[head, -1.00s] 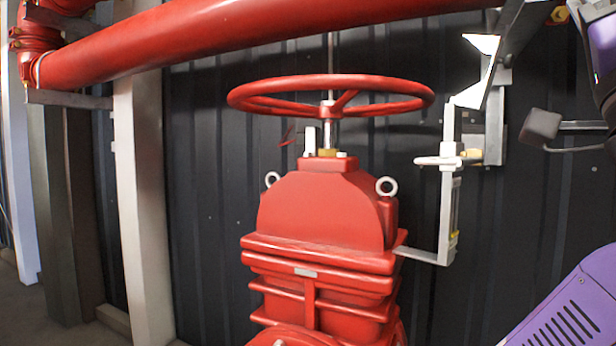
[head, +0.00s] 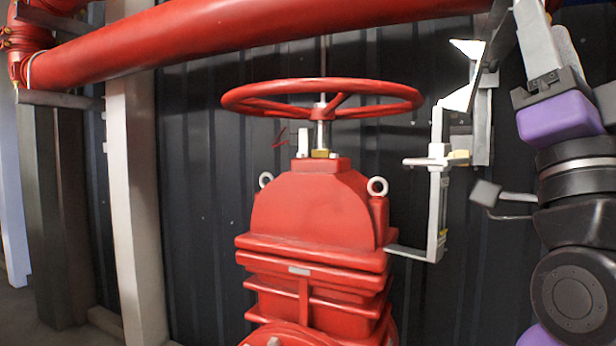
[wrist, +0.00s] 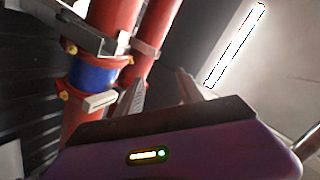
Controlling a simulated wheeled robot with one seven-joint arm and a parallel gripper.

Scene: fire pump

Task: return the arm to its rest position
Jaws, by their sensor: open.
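My gripper (head: 545,18) is at the right of the head view, at the top edge. Its grey fingers point up above a purple palm, and some of the fingertips may be cut off. In the wrist view my gripper (wrist: 160,80) shows two grey fingers standing apart with nothing between them. It is open and empty. My arm's black and purple links (head: 575,230) are stacked below it along the right edge. The rest of the arm is out of view.
A red valve (head: 315,215) with a handwheel (head: 322,100) stands left of my arm. A grey bracket (head: 437,190) is between them. A large red pipe (head: 200,40) crosses overhead. The wrist view shows red pipes (wrist: 150,30) and a ceiling light (wrist: 237,45).

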